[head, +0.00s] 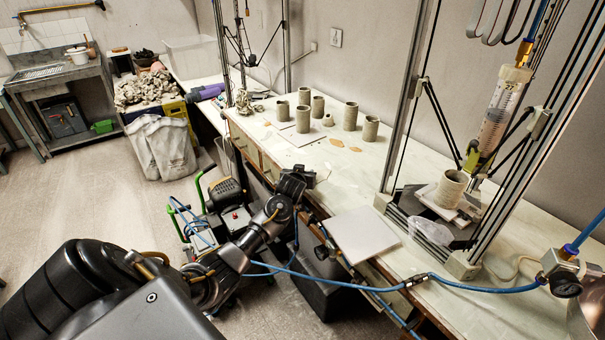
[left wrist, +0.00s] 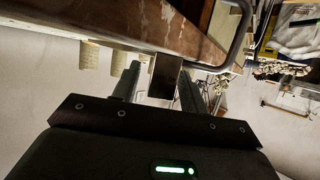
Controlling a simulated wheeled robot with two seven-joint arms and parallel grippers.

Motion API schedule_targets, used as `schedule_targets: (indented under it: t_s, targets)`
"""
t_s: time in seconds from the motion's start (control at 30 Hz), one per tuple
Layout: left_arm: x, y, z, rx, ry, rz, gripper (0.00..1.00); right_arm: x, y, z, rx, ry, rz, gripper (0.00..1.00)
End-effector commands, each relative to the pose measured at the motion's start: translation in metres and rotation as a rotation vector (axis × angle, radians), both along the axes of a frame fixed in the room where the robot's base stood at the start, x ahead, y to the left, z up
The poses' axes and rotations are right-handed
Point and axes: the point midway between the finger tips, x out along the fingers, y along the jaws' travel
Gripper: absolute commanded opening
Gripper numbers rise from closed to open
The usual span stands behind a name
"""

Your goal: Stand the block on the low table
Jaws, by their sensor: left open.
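My left gripper (head: 297,178) is at the end of the arm from the left, over the front edge of a long pale bench in the head view. In the left wrist view its two fingers (left wrist: 162,72) are apart. A small dark brown rectangular block (left wrist: 166,78) shows between them; I cannot tell whether either finger touches it. A brown wooden surface (left wrist: 198,28) lies just beyond, in a picture that looks upside down. I cannot make out the block in the head view, nor tell which surface is the low table. My right gripper is not in view.
The bench (head: 335,178) carries several clay cylinders (head: 351,116) at the back and a white board (head: 362,234) at the front. A clay printer frame with a clay pot (head: 451,188) stands at right. A blue hose (head: 345,280) crosses in front.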

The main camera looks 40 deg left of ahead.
Motion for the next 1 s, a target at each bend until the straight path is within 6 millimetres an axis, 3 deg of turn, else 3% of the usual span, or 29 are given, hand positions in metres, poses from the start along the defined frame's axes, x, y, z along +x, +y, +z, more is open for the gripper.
schedule_targets:
  t_s: [0.27,0.7,1.0]
  targets:
    - [-0.008,-0.005,0.007,0.001,-0.002,-0.001,0.43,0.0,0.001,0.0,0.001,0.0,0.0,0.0]
    - [-0.076,-0.041,0.038,-0.002,-0.001,-0.001,0.43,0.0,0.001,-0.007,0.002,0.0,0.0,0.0]
    - [-0.097,-0.052,0.049,-0.001,0.0,0.0,0.43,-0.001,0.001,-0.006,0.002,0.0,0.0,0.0]
